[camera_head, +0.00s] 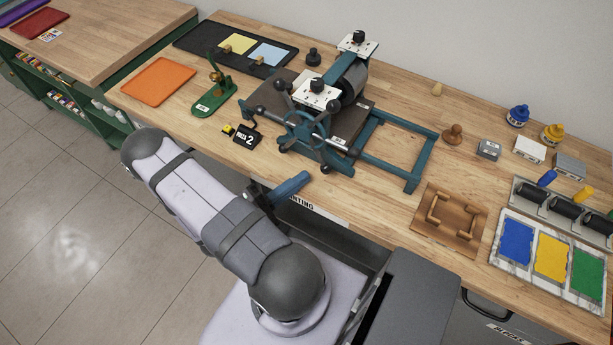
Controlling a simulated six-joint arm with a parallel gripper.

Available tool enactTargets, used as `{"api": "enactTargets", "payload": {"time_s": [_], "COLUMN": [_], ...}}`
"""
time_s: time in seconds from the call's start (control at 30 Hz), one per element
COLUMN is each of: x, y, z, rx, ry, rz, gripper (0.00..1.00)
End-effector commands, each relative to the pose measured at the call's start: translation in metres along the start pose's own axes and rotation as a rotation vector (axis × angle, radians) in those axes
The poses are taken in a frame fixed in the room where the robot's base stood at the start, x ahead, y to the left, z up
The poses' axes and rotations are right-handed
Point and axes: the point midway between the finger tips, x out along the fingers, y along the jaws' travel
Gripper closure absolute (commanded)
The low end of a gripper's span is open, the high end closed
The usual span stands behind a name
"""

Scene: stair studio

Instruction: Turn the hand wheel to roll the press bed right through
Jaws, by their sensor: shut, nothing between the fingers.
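The press stands on the bench; its teal hand wheel (308,130) has several spokes with dark knobs and is upright on the near side. The dark press bed (347,124) runs under the grey roller (352,78) and shows on both sides of it. Teal rails (400,168) extend to the right of the bed.
A wooden frame (450,217) and inking slab (498,251) lie to the right. An orange sheet (158,82) is at the left. The bench directly before the wheel is clear.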

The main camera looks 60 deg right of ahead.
Motion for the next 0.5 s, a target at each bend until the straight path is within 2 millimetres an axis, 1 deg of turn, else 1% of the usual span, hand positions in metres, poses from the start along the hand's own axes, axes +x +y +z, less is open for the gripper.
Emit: {"api": "enactTargets", "payload": {"time_s": [0.03, 0.2, 0.3, 0.5], "x": [-0.007, -0.025, -0.031, -0.035], "y": [-0.002, -0.001, -0.001, 0.000], "z": [-0.002, -0.001, 0.000, 0.000], "rx": [0.003, 0.001, 0.001, 0.000], "ry": [0.004, 0.003, 0.001, 0.000], "rz": [0.001, 0.001, 0.001, 0.000], "gripper": [1.00, 1.00, 1.00, 1.00]}}
